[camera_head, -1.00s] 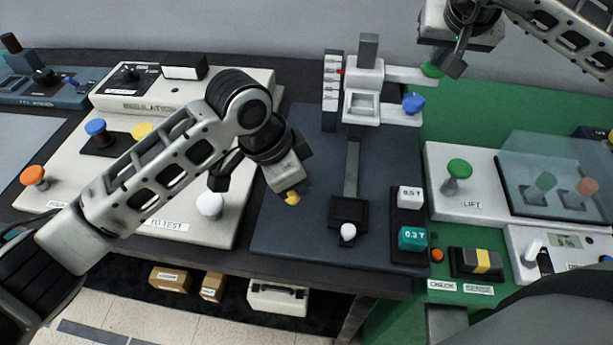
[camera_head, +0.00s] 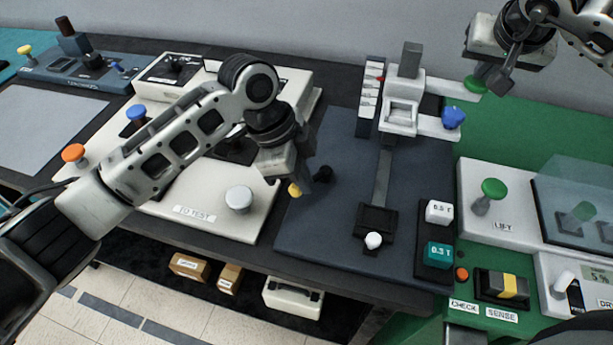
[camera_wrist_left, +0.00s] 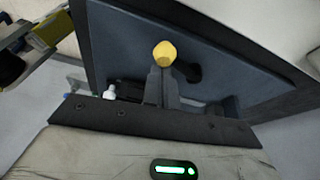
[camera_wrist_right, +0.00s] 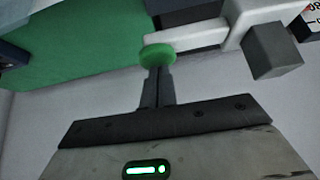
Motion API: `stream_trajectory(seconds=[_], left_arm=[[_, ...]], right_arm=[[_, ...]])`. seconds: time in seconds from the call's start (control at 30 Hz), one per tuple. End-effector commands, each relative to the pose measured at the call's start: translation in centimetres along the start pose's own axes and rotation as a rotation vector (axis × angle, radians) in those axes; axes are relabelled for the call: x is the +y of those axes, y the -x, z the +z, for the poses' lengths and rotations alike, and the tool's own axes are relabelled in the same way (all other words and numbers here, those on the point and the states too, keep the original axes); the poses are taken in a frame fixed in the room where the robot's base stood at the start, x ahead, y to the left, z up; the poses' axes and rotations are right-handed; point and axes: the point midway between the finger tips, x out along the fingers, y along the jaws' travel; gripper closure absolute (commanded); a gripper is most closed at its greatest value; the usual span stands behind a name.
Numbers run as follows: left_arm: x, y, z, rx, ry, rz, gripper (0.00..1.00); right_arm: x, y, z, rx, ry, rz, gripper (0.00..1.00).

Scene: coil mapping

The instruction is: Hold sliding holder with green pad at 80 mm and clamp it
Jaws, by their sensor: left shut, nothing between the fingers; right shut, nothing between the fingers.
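The white sliding holder (camera_head: 400,117) stands at the back of the dark blue board (camera_head: 330,215). Its upper arm ends in a green pad (camera_head: 474,85), also seen in the right wrist view (camera_wrist_right: 158,54); a blue knob (camera_head: 453,118) is on the lower arm. My right gripper (camera_head: 490,80) is shut at the green pad, its fingertips (camera_wrist_right: 157,75) against or just beside it; I cannot tell which. My left gripper (camera_head: 303,182) is shut at the board's left edge. A yellow knob (camera_head: 294,189) shows right at its fingertips, also in the left wrist view (camera_wrist_left: 165,53); contact is unclear.
A scale strip (camera_head: 368,95) with a red mark stands left of the holder; its numbers are unreadable. A black knob (camera_head: 323,174) is beside my left gripper. White and teal blocks (camera_head: 438,212) are at the board's right. A lift panel (camera_head: 505,227) lies further right.

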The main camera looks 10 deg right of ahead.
Motion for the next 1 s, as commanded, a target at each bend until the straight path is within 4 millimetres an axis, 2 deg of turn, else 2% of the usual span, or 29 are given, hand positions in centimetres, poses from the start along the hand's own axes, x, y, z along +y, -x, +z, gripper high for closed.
stream_trajectory(seconds=[0.57,0.67,0.83,1.0], left_arm=[[0.0,-0.1,0.0,-0.003,0.002,0.002,1.0],[0.2,0.0,-0.8,-0.002,-0.001,0.001,1.0],[0.8,0.1,-4.1,0.002,-0.005,0.0,1.0],[0.3,4.3,-3.9,-0.001,0.001,-0.006,1.0]], right_arm=[[0.0,-0.1,0.1,-0.003,0.001,0.002,1.0],[0.0,-0.1,0.1,-0.003,0.001,0.002,1.0],[0.0,-0.1,0.1,-0.003,0.001,0.001,1.0],[0.0,-0.1,0.1,-0.003,0.001,0.002,1.0]])
